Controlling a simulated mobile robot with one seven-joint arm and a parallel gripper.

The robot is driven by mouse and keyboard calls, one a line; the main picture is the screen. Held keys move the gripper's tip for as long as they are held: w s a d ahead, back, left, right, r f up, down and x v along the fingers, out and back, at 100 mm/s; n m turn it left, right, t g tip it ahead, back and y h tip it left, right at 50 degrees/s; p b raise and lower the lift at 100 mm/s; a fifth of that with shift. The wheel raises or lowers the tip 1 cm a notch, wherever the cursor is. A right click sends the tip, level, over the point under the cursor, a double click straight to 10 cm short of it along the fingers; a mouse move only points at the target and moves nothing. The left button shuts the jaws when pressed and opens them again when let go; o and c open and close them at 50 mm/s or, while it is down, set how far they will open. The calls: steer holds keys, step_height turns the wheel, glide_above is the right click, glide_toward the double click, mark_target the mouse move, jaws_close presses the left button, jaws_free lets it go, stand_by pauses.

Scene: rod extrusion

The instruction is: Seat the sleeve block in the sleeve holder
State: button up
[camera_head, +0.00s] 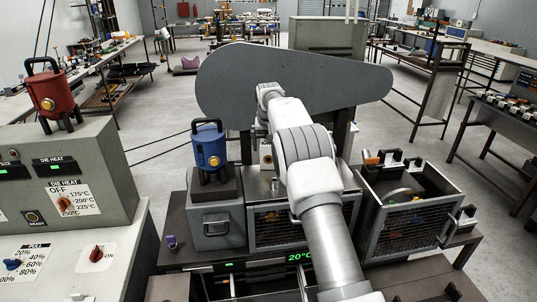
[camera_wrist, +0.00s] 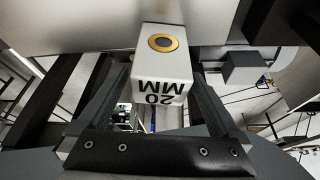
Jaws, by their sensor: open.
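The sleeve block, a white block marked "20 MM" with a brass ring around a dark hole (camera_wrist: 172,88), is at the upper middle of the wrist view. My gripper (camera_wrist: 162,80) is open, with one dark finger on each side of the block. Whether the fingers touch it is unclear. The block's far end meets or lies close to a large grey surface (camera_wrist: 90,22). I cannot tell how deep it sits, and I cannot make out the sleeve holder clearly. In the head view my arm reaches toward the machine, and my gripper is not clearly visible.
A large grey guard (camera_head: 300,80) stands behind my arm. A blue device (camera_head: 209,147) stands on a grey box (camera_head: 217,225) to the left. An open mesh-sided bin (camera_head: 405,215) with loose items is to the right. A control cabinet (camera_head: 70,170) with a red device (camera_head: 47,92) fills the left.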

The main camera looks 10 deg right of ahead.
steer(key=c, duration=1.6)
steer(key=shift+r, duration=0.2)
